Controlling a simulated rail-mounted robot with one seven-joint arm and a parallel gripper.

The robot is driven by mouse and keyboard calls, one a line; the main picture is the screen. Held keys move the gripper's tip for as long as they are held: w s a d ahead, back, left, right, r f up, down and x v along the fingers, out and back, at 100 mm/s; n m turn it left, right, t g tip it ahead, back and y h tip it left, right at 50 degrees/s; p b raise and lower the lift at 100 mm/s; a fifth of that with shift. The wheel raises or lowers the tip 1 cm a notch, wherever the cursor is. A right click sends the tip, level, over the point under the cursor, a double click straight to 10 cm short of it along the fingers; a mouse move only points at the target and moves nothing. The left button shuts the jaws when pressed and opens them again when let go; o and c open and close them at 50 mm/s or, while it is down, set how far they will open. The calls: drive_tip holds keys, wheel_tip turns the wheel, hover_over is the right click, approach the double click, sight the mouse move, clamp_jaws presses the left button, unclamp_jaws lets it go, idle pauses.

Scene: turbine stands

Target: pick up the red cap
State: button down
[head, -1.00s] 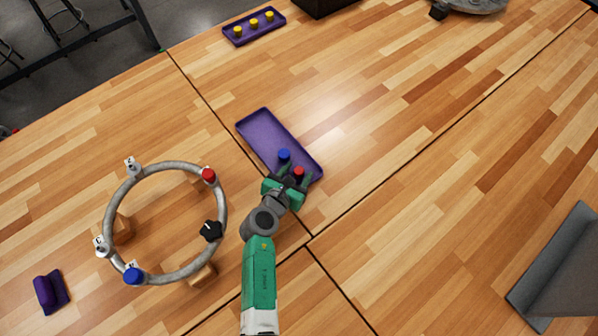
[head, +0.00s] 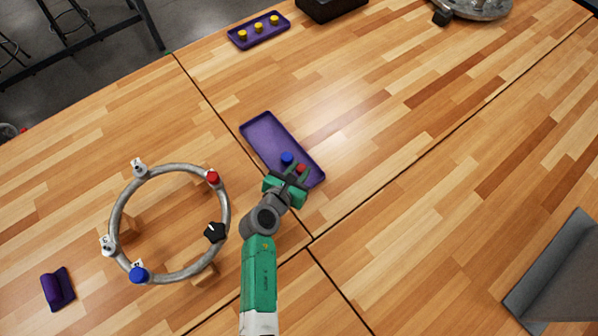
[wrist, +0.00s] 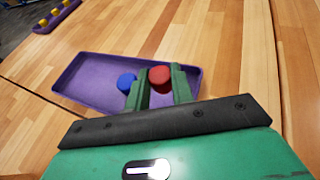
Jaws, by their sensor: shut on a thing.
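The red cap (wrist: 160,77) is between the fingers of my gripper (wrist: 159,88) in the wrist view, and the fingers are shut on it. In the head view the red cap (head: 302,169) shows at the tip of my gripper (head: 293,175), over the near end of the purple tray (head: 262,125). I cannot tell whether the cap still touches the tray floor. A blue cap (wrist: 126,83) is in the tray just left of my left finger; it also shows in the head view (head: 287,158). Another red cap (head: 213,177) sits on the grey ring.
The grey ring (head: 112,218) stands on wooden blocks at left, with a blue cap (head: 139,275) and a black knob (head: 214,232) on it. A purple tray of yellow caps (head: 259,30) lies at the back. The table to the right is mostly clear.

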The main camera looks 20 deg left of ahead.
drive_tip(key=s, duration=1)
drive_tip(key=s+r+p, duration=0.1)
drive_tip(key=s, duration=0.5)
drive_tip(key=shift+d, duration=0.25)
